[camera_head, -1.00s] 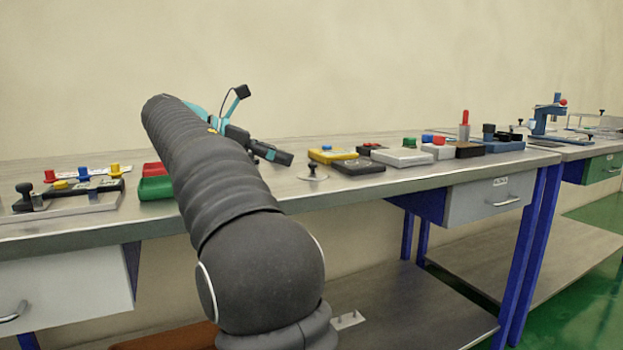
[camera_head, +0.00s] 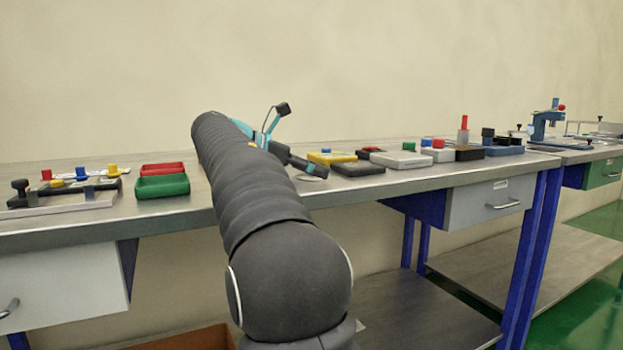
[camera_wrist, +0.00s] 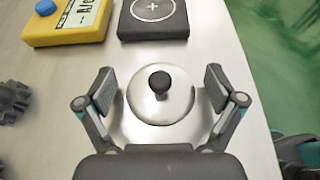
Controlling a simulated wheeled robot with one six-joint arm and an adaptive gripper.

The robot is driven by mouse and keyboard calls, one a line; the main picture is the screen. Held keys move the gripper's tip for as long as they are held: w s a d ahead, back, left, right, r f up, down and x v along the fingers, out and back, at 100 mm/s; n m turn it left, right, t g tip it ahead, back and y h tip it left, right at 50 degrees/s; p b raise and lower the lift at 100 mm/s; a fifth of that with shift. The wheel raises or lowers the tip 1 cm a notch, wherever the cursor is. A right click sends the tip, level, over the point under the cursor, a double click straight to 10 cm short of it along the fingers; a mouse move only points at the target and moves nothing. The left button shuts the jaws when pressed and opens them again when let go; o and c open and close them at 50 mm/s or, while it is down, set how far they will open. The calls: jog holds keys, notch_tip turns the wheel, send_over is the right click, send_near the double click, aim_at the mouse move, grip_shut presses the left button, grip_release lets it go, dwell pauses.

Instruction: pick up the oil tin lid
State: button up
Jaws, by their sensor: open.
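The oil tin lid is a round shiny metal disc (camera_wrist: 146,104) with a black knob on top, lying on the metal bench. In the wrist view it sits between the two fingers of my gripper (camera_wrist: 158,92), which is open, with a gap on each side of the disc. In the head view the rim of the lid (camera_head: 308,178) shows just under the gripper tip (camera_head: 312,168), and the gripper hides its knob.
Beyond the lid are a dark box with a plus mark (camera_wrist: 153,18) and a yellow box with a blue button (camera_wrist: 67,22). Red (camera_head: 162,168) and green (camera_head: 162,187) trays stand left of my arm. The bench's front edge (camera_wrist: 254,115) is close on the right.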

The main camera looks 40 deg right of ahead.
jog(key=shift+c, duration=0.2)
jog(key=c, duration=1.6)
jog(key=shift+f, duration=0.15)
grip_shut()
jog(key=shift+a, duration=0.1)
